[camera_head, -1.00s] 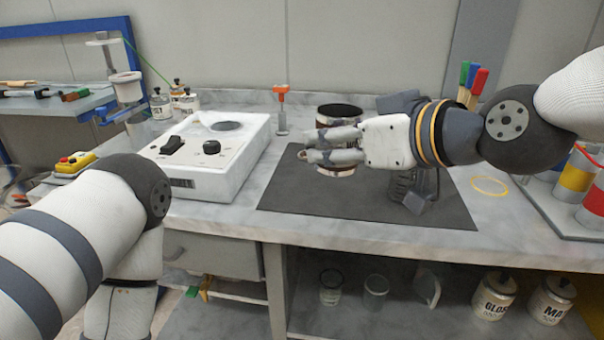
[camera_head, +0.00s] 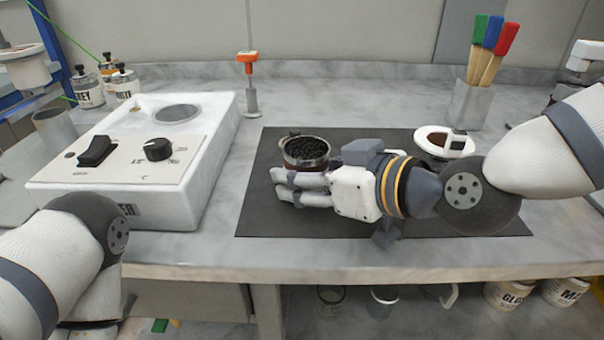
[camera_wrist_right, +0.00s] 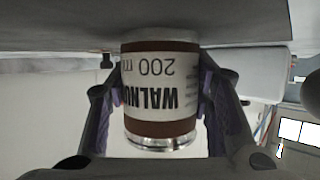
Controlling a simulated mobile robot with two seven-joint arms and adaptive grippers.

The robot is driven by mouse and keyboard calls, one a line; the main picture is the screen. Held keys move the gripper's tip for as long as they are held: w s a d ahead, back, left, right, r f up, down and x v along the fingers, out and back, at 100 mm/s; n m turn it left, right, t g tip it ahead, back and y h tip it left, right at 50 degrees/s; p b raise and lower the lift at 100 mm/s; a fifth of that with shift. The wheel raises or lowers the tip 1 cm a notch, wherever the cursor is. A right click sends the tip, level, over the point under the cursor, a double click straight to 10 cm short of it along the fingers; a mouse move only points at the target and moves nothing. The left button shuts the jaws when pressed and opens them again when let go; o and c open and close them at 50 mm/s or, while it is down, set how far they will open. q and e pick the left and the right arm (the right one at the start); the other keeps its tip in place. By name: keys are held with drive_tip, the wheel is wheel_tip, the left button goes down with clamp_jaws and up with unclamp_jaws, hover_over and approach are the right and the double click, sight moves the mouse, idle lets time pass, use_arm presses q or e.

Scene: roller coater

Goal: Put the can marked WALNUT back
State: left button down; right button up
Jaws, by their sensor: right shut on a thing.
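The can marked WALNUT (camera_head: 304,150) is open at the top and filled with something dark. It stands upright at the left part of the dark mat (camera_head: 262,215). My right gripper (camera_head: 288,184) reaches in from the right and is shut on the can. In the right wrist view the WALNUT can (camera_wrist_right: 160,95) appears upside down between both fingers, its label reading WALNUT and 200. Its base is at or very near the mat; I cannot tell if it touches. My left arm shows at the lower left, but its gripper is out of view.
A white device (camera_head: 150,150) with a switch, knob and round recess stands left of the mat. An orange-topped stand (camera_head: 249,85) is behind. A white-rimmed disc (camera_head: 444,141) lies behind my right wrist. A brush holder (camera_head: 469,103) stands back right. Several small cans (camera_head: 90,90) are far left.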

drive_tip(key=shift+s+d+r, duration=0.1)
drive_tip(key=shift+s+r, duration=0.1)
drive_tip(key=shift+w+f, duration=0.1)
drive_tip(key=shift+f, duration=0.1)
use_arm(q)
drive_tip(key=shift+w+d+r, duration=0.1)
drive_tip(key=shift+w+r, duration=0.05)
drive_tip(key=shift+w, duration=0.1)
use_arm(e)
drive_tip(key=o, duration=1.4)
drive_tip(key=shift+c, duration=0.2)
drive_tip(key=shift+r, duration=0.1)
